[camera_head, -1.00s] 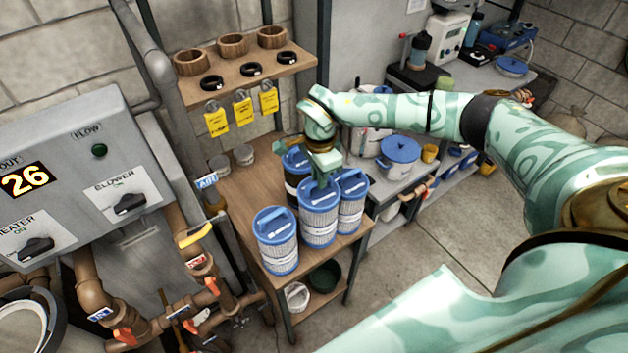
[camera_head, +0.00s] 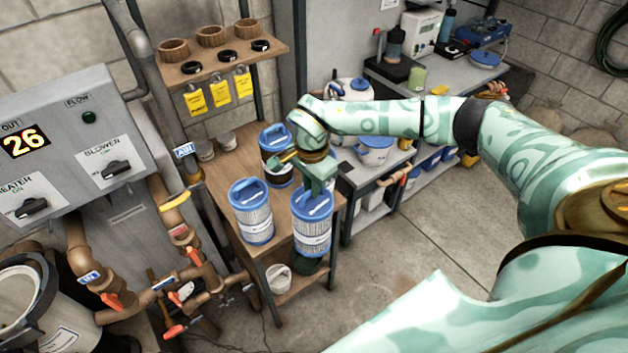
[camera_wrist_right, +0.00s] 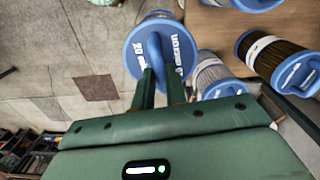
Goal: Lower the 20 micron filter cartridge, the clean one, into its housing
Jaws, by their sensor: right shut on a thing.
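My right gripper (camera_head: 315,187) is shut on the handle of a pleated white filter cartridge (camera_head: 312,236) with a blue cap. It hangs upright at the front right edge of the wooden bench. In the right wrist view the cap of this cartridge (camera_wrist_right: 137,45) reads "20" and "micron", partly covered by the handle and fingers. A similar pale cartridge (camera_head: 251,222) stands on the bench to its left. A dark, brown-pleated cartridge (camera_head: 278,177) stands behind. An open round vessel with a pale rim (camera_head: 38,290), possibly the housing, is cut off at lower left. My left gripper is not in view.
Brown pipes with orange-handled valves (camera_head: 112,300) stand between the vessel and the bench (camera_head: 225,180). A grey control box (camera_head: 60,120) reading 26 overhangs the left. A shelf (camera_head: 225,62) holds rings above the bench. Open floor (camera_head: 400,260) lies to the right.

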